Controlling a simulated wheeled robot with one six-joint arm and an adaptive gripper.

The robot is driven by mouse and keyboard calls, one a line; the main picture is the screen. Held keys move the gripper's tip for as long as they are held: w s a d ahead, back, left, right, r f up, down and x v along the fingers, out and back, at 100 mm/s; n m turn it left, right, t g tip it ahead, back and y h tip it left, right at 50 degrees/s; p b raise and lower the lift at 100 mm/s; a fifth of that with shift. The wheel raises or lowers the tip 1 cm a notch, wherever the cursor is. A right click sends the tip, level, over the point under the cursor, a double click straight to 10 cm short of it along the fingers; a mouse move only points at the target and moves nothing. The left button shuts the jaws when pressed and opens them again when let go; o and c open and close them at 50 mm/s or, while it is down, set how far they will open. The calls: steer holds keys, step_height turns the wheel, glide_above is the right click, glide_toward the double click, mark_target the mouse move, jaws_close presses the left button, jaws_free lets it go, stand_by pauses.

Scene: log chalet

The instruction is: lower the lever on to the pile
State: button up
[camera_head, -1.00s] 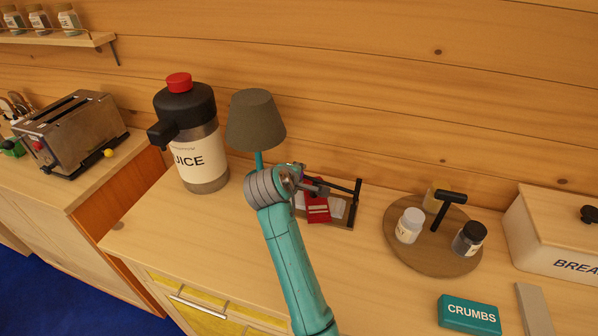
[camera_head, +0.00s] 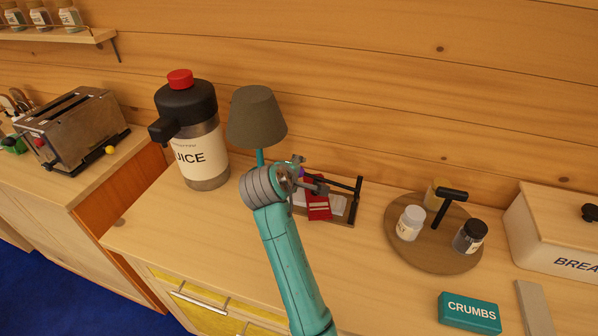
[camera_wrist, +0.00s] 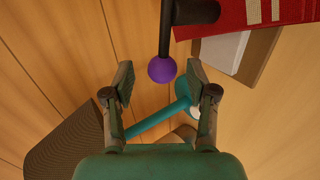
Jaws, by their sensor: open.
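The lever is a dark rod ending in a purple knob (camera_wrist: 162,69); its bar (camera_head: 338,182) runs left from a dark post on the base in the head view. The bar stands raised above the pile, a red piece with pale stripes (camera_head: 318,207) over white pieces on the dark base (camera_head: 346,222). The red piece also shows at the top of the wrist view (camera_wrist: 240,14). My gripper (camera_wrist: 160,80) is open, with the knob between or just beyond its fingertips and a gap on each side. In the head view my gripper (camera_head: 299,172) is partly hidden by my wrist.
A lamp (camera_head: 256,117) stands close behind my wrist, its teal stem (camera_wrist: 150,122) low in the wrist view. The juice dispenser (camera_head: 200,155) is left. A round board (camera_head: 430,258) with shakers, a crumbs box (camera_head: 469,313) and a bread box (camera_head: 560,230) are right. The counter front is clear.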

steer(key=v, duration=0.9)
steer(key=shift+s+r, duration=0.2)
steer(key=shift+s, duration=0.15)
steer(key=shift+a, duration=0.1)
